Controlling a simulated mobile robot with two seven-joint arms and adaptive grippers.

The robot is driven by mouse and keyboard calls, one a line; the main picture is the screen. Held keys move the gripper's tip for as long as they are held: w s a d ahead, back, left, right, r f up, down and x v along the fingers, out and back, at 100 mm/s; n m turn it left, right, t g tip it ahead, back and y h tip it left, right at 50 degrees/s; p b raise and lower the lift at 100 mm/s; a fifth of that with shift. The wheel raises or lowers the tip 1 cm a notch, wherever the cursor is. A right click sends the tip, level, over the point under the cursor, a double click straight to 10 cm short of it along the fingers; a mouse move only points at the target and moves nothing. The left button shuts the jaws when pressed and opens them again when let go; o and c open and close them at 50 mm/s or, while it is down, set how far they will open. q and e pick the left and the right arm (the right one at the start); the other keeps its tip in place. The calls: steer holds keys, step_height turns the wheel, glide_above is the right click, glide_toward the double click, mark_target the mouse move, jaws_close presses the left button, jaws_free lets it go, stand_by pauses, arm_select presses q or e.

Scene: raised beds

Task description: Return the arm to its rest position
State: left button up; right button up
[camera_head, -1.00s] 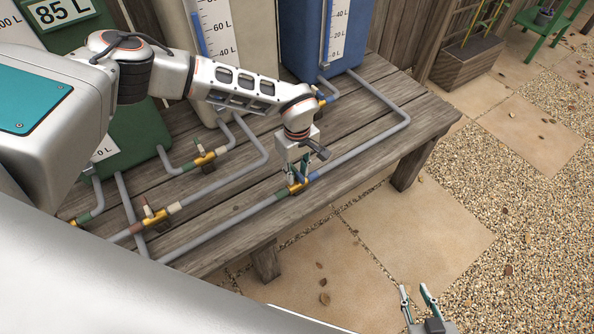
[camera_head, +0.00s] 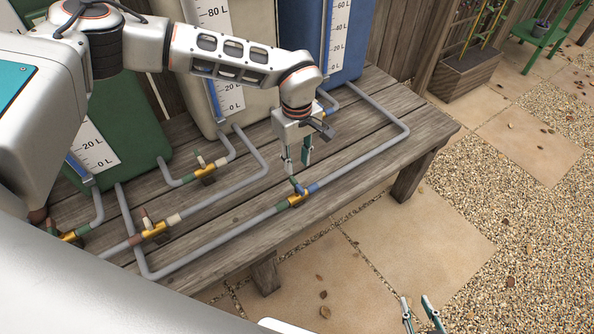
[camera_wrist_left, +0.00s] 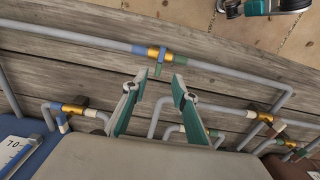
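My left arm reaches in from the left over the wooden bench. My left gripper (camera_head: 298,172) is open and empty, just above the front yellow valve (camera_head: 298,200) and apart from it. That valve sits in the front grey pipe, with a short lever pointing up and back. In the left wrist view the two fingers of my left gripper (camera_wrist_left: 156,84) are spread, with nothing between them. The front valve (camera_wrist_left: 158,54) shows beyond the fingertips. My right gripper (camera_head: 422,310) is at the bottom edge over the paving, its fingers apart and empty.
A green tank (camera_head: 125,125), a beige tank (camera_head: 243,65) and a blue tank (camera_head: 345,50) stand along the back of the bench (camera_head: 375,120). Other yellow valves (camera_head: 205,170) (camera_head: 153,230) sit in the pipes.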

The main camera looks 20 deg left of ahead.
arm_select(q)
steer(key=shift+r, duration=0.75)
